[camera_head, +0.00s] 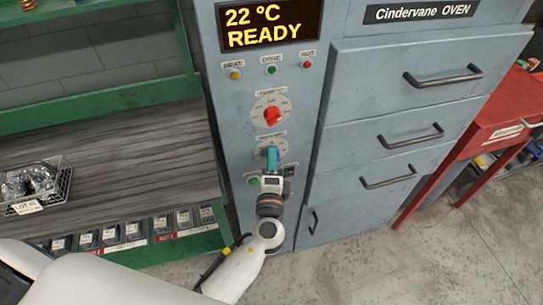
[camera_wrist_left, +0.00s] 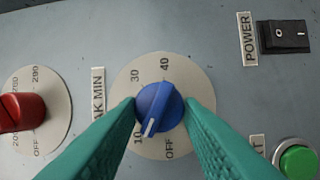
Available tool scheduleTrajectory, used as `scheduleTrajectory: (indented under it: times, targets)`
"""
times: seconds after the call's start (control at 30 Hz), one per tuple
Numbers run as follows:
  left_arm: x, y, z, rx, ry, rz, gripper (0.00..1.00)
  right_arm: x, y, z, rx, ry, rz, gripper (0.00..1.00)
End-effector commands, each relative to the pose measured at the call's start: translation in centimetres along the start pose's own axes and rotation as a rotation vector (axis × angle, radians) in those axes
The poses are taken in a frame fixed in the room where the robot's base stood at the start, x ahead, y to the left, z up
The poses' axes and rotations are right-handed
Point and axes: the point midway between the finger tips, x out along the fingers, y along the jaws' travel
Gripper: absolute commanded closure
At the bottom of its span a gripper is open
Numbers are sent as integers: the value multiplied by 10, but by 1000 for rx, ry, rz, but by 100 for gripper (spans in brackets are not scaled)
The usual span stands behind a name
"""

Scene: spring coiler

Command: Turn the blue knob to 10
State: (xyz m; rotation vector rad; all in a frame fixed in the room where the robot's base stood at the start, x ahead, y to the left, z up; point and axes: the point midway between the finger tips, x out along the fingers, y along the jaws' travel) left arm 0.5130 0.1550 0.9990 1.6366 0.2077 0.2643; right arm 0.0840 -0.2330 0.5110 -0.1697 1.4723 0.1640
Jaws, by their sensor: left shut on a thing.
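The blue knob (camera_wrist_left: 158,107) sits on a round pale dial (camera_wrist_left: 190,75) marked OFF, 10, 30 and 40 in the left wrist view. Its white pointer line aims down and slightly left, between 10 and OFF and nearer 10. My left gripper (camera_wrist_left: 162,106) is shut on the knob, one green finger on each side. In the head view the left gripper (camera_head: 271,156) is at the lower dial on the oven panel and mostly hides the knob. The label left of the dial is partly covered by a finger. My right gripper is not in view.
A red knob (camera_head: 272,117) on its own dial sits above, and left in the wrist view (camera_wrist_left: 22,112). A black power switch (camera_wrist_left: 284,37) and green button (camera_wrist_left: 298,160) are close by. The display (camera_head: 268,25) reads 22 °C READY. Drawers (camera_head: 420,105) stand right.

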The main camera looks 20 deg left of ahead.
Motion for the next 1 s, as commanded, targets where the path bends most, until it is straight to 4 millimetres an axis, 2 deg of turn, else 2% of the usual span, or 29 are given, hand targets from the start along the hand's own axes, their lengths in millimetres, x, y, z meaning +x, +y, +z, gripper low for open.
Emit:
scheduleTrajectory:
  times: [0.03, 0.3, 0.97, 1.0]
  targets:
    - [0, 4, 0, 32, -4, -11, 90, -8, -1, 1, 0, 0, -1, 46]
    - [0, 4, 0, 163, -12, -50, 90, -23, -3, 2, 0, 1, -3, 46]
    - [0, 1, 0, 219, -15, -67, 90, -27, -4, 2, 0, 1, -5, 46]
    - [0, 1, 0, 219, -15, -67, 62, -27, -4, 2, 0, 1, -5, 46]
